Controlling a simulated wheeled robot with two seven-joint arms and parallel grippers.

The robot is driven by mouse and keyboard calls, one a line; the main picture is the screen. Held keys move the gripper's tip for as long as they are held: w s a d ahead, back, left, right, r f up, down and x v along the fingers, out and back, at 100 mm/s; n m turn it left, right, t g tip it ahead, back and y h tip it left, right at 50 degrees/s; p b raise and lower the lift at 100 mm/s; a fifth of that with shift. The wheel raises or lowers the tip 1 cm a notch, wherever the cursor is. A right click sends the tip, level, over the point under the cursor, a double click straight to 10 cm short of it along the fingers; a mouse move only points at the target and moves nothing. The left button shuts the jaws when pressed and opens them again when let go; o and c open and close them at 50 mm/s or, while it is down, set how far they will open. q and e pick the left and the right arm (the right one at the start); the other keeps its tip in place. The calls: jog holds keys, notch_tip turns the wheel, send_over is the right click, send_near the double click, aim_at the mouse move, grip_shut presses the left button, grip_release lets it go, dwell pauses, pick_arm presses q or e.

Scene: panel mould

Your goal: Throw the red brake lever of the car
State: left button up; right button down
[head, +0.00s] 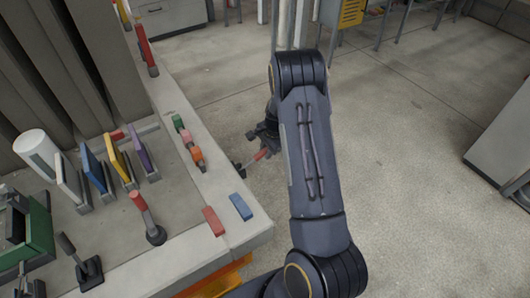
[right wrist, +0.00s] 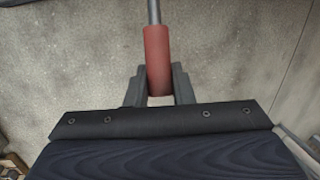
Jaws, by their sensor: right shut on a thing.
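The red brake lever (head: 262,154) sticks out from the right side of the grey car body, with a red grip and a thin grey rod. My right gripper (head: 262,138) is at this grip, beyond the car's right edge. In the right wrist view the red grip (right wrist: 157,55) lies between the two fingers of the right gripper (right wrist: 158,88), which are shut on it. The grey rod runs on from the grip to the top edge. The rod's lower end is partly hidden in the head view. My left gripper is not in view.
Bare floor (head: 400,150) is clear to the right.

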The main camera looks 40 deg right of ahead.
notch_tip(320, 180, down, 11)
jog(key=m+t+y+b, duration=0.1)
jog(key=y+b, duration=0.9)
jog(key=b, duration=0.5)
jog(key=shift+a+t+y, duration=0.3)
jog(key=shift+a, duration=0.05)
jog(key=shift+a+f, duration=0.1)
jog(key=c, duration=1.3)
grip_release()
jog(key=shift+o, duration=0.2)
jog(key=v, duration=0.8)
jog(key=shift+b, duration=0.45)
